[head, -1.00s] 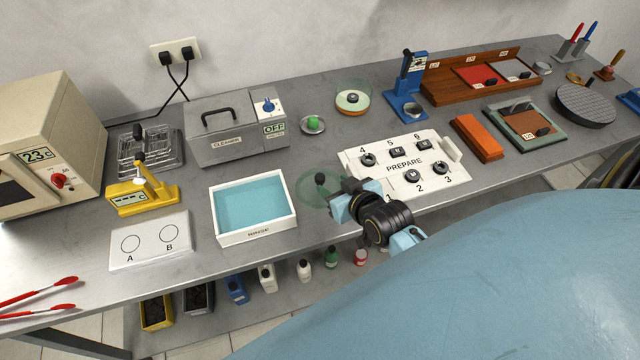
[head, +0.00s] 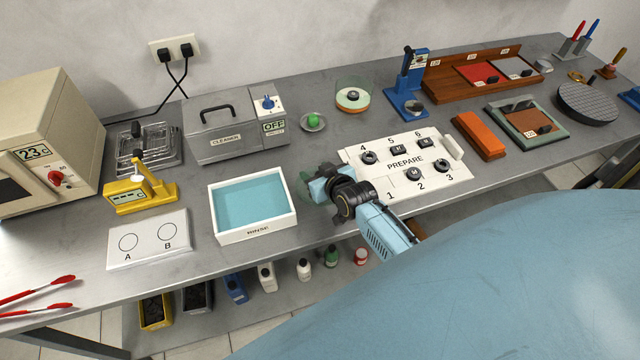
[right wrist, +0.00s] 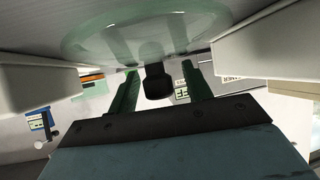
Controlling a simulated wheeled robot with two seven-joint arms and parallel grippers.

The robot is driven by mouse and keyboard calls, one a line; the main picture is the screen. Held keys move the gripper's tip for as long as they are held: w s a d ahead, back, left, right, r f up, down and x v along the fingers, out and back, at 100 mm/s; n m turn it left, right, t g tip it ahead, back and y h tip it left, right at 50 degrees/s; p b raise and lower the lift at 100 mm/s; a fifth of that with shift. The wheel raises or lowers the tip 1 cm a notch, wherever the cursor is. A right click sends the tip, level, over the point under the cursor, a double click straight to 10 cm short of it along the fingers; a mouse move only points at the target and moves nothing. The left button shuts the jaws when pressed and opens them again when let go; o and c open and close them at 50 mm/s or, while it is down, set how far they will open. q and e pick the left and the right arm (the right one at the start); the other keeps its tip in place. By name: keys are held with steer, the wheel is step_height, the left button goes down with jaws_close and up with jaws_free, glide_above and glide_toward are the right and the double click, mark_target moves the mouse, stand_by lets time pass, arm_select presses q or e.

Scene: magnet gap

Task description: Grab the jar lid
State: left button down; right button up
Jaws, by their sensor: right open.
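The jar lid is a clear, greenish round disc with a black knob. In the head view only its left edge (head: 304,184) shows, the rest being hidden by my right gripper (head: 318,187). In the right wrist view the lid (right wrist: 100,40) spans the top of the picture. Its black knob (right wrist: 156,84) appears between the two spread fingers of my right gripper (right wrist: 159,72). The gripper is open, and I cannot tell if a finger touches the knob. An open glass jar (head: 352,97) stands farther back. My left gripper is not in view.
A white rinse tray (head: 252,236) with blue liquid stands just left of my right gripper. The white PREPARE board (head: 405,163) with several small pieces is on its right. A cleaner box (head: 225,148) stands behind. The bench front edge is close below.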

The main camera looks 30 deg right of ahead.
steer(key=shift+c, duration=0.3)
jaws_close()
